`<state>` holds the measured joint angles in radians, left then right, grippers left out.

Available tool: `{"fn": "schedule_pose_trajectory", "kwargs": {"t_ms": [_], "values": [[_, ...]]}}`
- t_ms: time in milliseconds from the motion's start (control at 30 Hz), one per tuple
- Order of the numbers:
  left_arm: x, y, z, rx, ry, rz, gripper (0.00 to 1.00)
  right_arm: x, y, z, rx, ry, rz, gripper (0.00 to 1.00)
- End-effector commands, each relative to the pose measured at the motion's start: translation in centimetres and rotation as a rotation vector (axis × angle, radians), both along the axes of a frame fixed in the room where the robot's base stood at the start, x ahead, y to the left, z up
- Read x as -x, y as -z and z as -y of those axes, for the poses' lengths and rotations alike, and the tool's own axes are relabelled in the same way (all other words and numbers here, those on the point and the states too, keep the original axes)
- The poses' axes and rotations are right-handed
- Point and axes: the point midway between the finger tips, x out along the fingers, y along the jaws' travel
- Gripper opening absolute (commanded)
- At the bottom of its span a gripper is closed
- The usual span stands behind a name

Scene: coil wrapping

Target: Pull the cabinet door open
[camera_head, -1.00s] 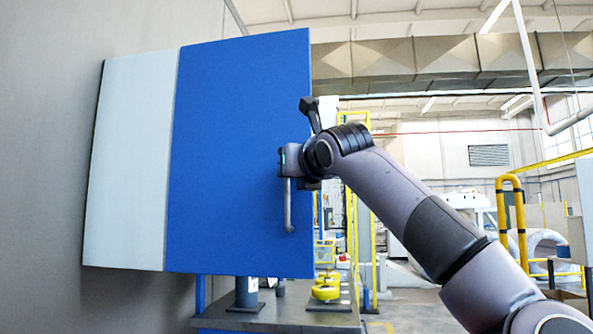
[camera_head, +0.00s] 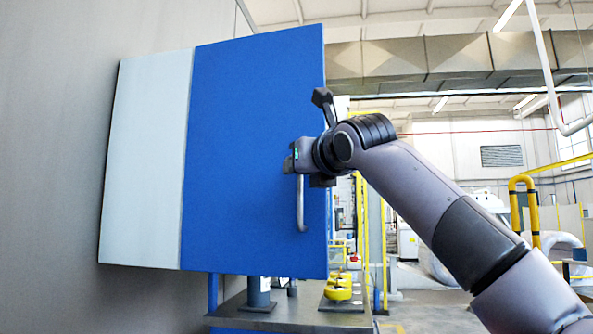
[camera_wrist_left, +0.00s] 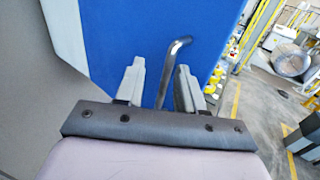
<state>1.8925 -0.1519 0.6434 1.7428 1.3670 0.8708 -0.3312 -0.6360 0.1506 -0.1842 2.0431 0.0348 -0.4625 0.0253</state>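The blue cabinet door (camera_head: 250,130) stands in the left half of the head view, beside a pale grey panel (camera_head: 145,160). Its vertical metal handle (camera_head: 299,210) is near the right edge. My left gripper (camera_head: 293,158), on the arm coming in from the right, is at the handle's upper part. In the left wrist view, the bent handle (camera_wrist_left: 172,68) runs between the two fingers of the gripper (camera_wrist_left: 160,78). The fingers are apart, with a gap on the left and the handle nearer the right finger. Firm contact does not show. My right gripper is not in view.
A grey wall (camera_head: 60,170) stands close on the left. Below the door is a bench (camera_head: 285,318) with a dark post (camera_head: 257,290) and yellow round parts (camera_head: 340,288). Yellow rails (camera_head: 525,205) stand at the right. Open floor shows right of the bench.

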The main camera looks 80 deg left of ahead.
Motion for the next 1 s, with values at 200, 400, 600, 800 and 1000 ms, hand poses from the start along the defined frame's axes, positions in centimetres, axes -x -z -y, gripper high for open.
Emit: {"fn": "schedule_pose_trajectory", "kwargs": {"t_ms": [200,400,600,800,1000], "values": [[-0.4,0.0,3.2,-0.002,-0.001,0.000,0.38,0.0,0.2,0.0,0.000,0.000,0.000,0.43],[-0.4,0.0,4.0,0.000,-0.003,0.000,0.38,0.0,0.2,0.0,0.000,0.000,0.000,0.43],[-0.4,0.0,4.0,0.000,-0.003,0.000,0.38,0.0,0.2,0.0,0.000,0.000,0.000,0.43],[-0.4,0.0,3.9,0.000,-0.003,-0.001,0.38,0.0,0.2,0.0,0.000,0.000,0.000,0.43],[-0.7,0.1,4.0,-0.011,-0.018,-0.024,0.38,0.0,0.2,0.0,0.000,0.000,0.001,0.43]]}}
